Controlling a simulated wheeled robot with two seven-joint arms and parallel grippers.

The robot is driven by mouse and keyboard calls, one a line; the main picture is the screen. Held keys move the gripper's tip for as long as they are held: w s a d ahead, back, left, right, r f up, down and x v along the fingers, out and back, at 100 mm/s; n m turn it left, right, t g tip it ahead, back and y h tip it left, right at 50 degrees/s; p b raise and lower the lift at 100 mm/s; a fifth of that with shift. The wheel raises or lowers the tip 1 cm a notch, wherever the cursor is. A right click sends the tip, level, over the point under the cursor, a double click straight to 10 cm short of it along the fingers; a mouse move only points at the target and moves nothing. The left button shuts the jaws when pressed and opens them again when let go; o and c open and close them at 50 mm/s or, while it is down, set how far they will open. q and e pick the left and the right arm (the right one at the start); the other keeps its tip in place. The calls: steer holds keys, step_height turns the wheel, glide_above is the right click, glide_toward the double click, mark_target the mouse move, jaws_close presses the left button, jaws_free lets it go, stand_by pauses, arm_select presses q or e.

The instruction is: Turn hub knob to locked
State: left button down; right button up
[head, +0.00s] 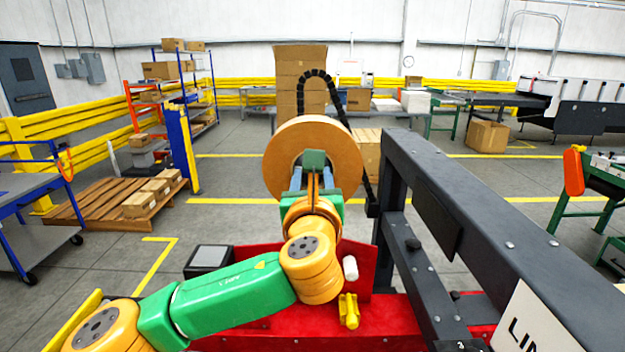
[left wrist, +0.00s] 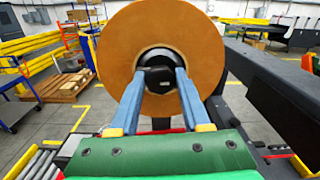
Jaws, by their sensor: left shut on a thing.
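A brown roll (head: 345,150) stands upright ahead of me on a dark hub; it also fills the upper middle of the left wrist view (left wrist: 205,45). The hub knob (left wrist: 158,75) is a small black piece at the roll's centre. My left gripper (head: 313,172) reaches to the roll's middle, its two blue fingers on either side of the knob, shut on it. In the head view the gripper hides the knob. I cannot read any locked mark or tell the knob's turn. My right gripper is not in view.
A dark steel frame (head: 500,220) runs along the right, close to the roll. Below is a red machine base (head: 385,315) with a yellow handle (head: 349,310) and a white cylinder (head: 350,268). A black cable chain (head: 335,95) arches behind the roll.

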arm_select(q)
steer(key=shift+a+f+n+b, duration=0.15)
steer(key=shift+n+b, duration=1.55)
steer(key=shift+n, duration=2.55)
steer(key=shift+f+n+b, duration=0.1)
steer(key=shift+n+b, duration=1.6)
steer(key=shift+n, duration=2.55)
steer(key=shift+c, duration=2)
jaws_free()
steer(key=shift+r, duration=0.1)
